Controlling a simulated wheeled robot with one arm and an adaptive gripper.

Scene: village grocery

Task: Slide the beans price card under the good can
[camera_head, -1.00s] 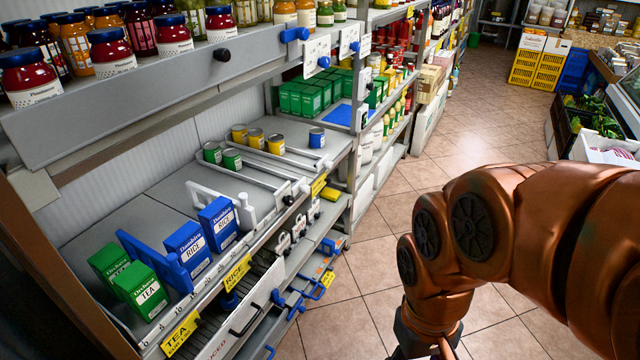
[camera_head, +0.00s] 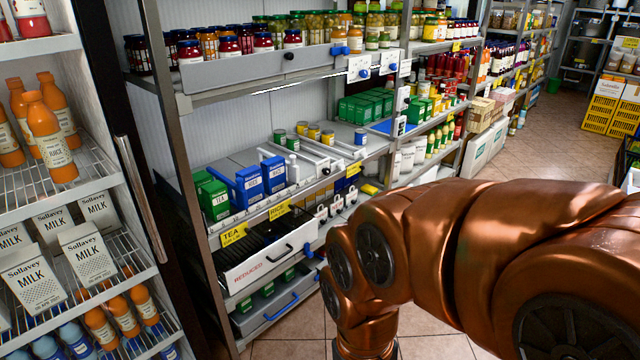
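Several small cans stand on the middle shelf between low white dividers: green cans (camera_head: 293,143) at the left, yellow cans (camera_head: 314,132) in the middle and one blue can (camera_head: 360,137) at the right. I cannot tell from here which can is good. A yellow price card (camera_head: 352,169) hangs on the shelf edge below the cans; its print is too small to read. A flat yellow thing (camera_head: 370,189) lies lower down; I cannot tell what it is. My copper arm fills the lower right, and my gripper is below the picture.
Blue rice boxes (camera_head: 274,173) and green tea boxes (camera_head: 213,200) stand left of the cans, above yellow RICE and TEA cards. A drawer marked REDUCED (camera_head: 262,264) is below. A fridge with milk cartons (camera_head: 34,284) is at the left. Tiled floor (camera_head: 500,150) is open at the back right.

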